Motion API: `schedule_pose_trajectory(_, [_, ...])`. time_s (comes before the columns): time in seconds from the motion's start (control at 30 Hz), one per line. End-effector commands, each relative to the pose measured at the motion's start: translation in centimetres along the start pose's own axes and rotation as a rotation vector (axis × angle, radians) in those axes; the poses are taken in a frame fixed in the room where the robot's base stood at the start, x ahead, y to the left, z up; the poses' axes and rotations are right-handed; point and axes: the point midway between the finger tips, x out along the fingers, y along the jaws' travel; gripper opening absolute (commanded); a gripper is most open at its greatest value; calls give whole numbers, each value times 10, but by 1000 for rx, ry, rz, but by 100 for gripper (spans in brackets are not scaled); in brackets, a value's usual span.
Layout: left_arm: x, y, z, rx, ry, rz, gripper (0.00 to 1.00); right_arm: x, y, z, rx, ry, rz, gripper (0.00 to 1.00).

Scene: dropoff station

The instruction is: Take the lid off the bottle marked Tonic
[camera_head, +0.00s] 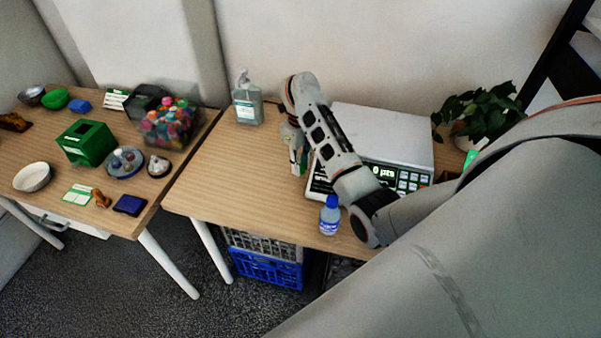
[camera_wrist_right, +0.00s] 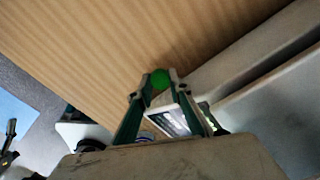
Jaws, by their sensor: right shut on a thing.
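A small bottle (camera_head: 330,218) with a blue label stands upright near the front edge of the right table, in front of the scale. Its wording is too small to read, so I cannot tell if it says Tonic. My right gripper (camera_head: 297,158) is behind and left of this bottle, partly hidden by my forearm. In the right wrist view, my right gripper (camera_wrist_right: 160,86) is shut on a small round green thing (camera_wrist_right: 160,78) that looks like a lid. Whether a bottle is under it is unclear. My left gripper is not in view.
A white scale (camera_head: 385,132) stands right of my gripper, a pump bottle (camera_head: 247,100) at the back left, and a plant (camera_head: 487,110) at the right. The left table holds a green box (camera_head: 86,143) and several small items. The wood between pump bottle and front edge is clear.

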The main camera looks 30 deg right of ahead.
Motion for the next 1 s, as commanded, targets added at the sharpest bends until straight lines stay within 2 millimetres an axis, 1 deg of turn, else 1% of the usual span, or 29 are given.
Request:
schedule_pose_trajectory(0.03, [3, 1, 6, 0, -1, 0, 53, 13, 2, -1, -1, 4, 4, 0])
schedule_pose_trajectory(0.1, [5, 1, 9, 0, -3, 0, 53, 22, 1, -1, -1, 4, 2, 0])
schedule_pose_trajectory(0.17, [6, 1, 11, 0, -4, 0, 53, 27, 1, -1, 0, 3, 2, 0])
schedule_pose_trajectory(0.47, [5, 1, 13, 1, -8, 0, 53, 28, 0, 0, 0, 1, 1, 0])
schedule_pose_trajectory(0.6, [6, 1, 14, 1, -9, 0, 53, 31, 1, 0, 0, 1, 2, 0])
schedule_pose_trajectory(0.63, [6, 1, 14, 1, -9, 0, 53, 32, 1, 0, 0, 1, 2, 21])
schedule_pose_trajectory(0.7, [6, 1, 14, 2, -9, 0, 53, 31, 0, 0, 0, 1, 1, 35])
schedule_pose_trajectory(1.0, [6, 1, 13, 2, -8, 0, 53, 30, 0, 0, 0, 1, 0, 35])
